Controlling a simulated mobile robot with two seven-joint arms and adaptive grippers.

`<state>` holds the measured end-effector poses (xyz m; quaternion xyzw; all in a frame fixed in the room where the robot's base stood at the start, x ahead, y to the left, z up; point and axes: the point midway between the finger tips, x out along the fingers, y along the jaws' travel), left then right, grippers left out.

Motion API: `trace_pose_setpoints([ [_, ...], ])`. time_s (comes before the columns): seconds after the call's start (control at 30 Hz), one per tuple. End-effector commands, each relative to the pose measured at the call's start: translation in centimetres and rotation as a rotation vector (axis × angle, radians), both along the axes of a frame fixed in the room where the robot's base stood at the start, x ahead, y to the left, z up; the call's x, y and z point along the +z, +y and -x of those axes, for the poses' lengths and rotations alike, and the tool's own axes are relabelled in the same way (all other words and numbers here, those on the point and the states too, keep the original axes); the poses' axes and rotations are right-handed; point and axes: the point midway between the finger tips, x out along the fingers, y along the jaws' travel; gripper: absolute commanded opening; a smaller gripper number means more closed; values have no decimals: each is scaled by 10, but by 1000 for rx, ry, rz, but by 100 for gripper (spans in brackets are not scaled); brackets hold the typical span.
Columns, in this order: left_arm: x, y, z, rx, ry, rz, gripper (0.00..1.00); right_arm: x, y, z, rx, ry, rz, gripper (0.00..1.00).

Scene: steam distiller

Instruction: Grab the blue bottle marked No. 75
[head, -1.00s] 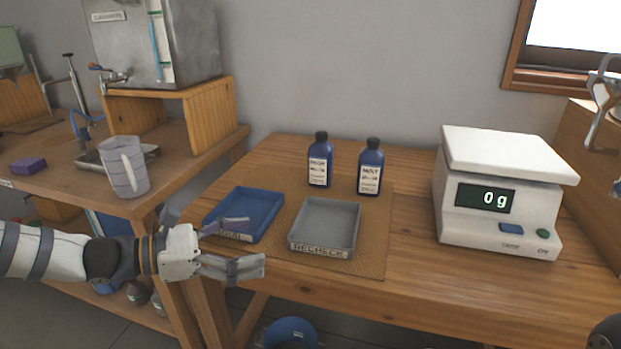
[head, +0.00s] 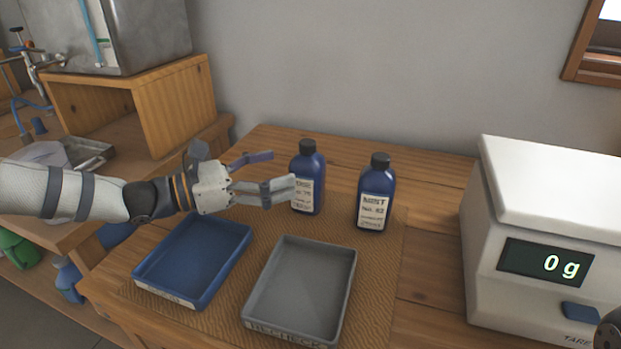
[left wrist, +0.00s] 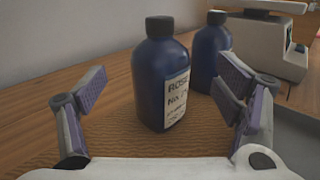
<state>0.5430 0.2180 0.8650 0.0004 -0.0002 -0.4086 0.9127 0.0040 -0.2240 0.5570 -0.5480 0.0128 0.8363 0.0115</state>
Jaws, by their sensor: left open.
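Two blue bottles with black caps and white labels stand upright at the back of a woven mat. The left bottle (head: 308,180) has a number that looks like 75, in small, blurred print. In the left wrist view this bottle (left wrist: 160,80) stands centred ahead, between the open fingers, its label partly legible as "ROSE". The right bottle (head: 376,192) seems to read No. 83; it also shows in the left wrist view (left wrist: 207,58), partly behind a finger. My left gripper (head: 278,173) is open and empty, just left of the left bottle.
A blue tray (head: 146,270) and a grey tray (head: 351,280) lie on the mat (head: 377,300) in front of the bottles. A white scale (head: 550,185) reading 0 g stands at the right. A wooden stand (head: 186,105) bears a metal tank at the back left.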

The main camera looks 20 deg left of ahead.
Motion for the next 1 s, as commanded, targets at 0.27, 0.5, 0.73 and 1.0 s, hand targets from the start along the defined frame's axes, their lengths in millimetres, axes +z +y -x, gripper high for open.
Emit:
trace_pose_setpoints([
  [0.27,-14,-35,-27,-3,3,-1,84,-5,0,3,1,9,0,40],
  [0.5,-11,-49,-41,0,-1,1,84,-5,0,3,1,9,0,40],
  [0.73,-10,-49,-41,0,-1,0,59,-5,0,3,1,9,0,40],
  [1.0,-9,-49,-41,0,-4,2,17,-5,0,3,1,9,0,40],
])
